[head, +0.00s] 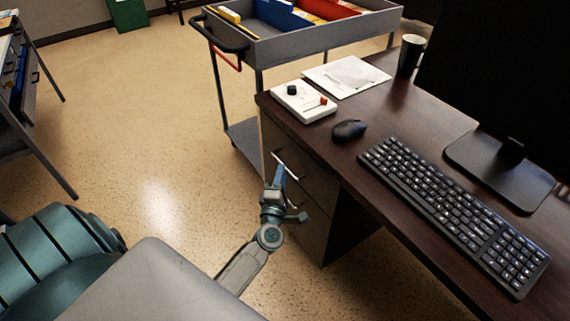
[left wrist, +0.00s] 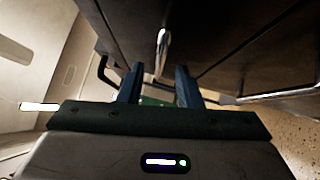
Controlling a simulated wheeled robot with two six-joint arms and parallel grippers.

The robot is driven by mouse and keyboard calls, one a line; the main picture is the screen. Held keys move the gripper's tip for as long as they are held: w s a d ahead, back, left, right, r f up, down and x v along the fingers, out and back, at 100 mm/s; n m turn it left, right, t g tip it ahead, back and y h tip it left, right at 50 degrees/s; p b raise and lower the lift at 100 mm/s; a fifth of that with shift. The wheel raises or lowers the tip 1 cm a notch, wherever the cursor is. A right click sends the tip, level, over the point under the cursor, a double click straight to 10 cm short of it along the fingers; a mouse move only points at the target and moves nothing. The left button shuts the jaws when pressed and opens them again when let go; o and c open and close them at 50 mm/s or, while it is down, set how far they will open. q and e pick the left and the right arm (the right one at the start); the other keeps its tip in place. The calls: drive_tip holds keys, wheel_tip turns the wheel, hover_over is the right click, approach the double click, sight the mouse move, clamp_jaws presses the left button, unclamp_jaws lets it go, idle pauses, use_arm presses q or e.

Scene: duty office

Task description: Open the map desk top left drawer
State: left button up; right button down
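The dark wood desk (head: 350,168) has stacked drawers at its left end. The top drawer (head: 287,147) looks shut, with a pale metal bar handle (head: 290,169). My left gripper (head: 279,176) is at this handle, its fingers pointing toward the drawer front. In the left wrist view the left gripper (left wrist: 159,88) has its two blue fingers apart, with a bar handle (left wrist: 162,48) seen between and beyond them. Contact with the handle cannot be told. Another handle (left wrist: 280,95) shows at the right there. My right gripper is not in view.
A grey cart (head: 285,45) with folders stands behind the desk. The desktop holds a keyboard (head: 450,205), mouse (head: 349,130), white control box (head: 303,102), mug (head: 410,55) and monitor (head: 500,75). Another desk (head: 30,85) stands far left. Floor left of the drawers is clear.

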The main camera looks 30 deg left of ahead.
use_arm(q)
drive_tip(key=shift+x, duration=2.25)
drive_tip(key=shift+c, duration=0.4)
clamp_jaws()
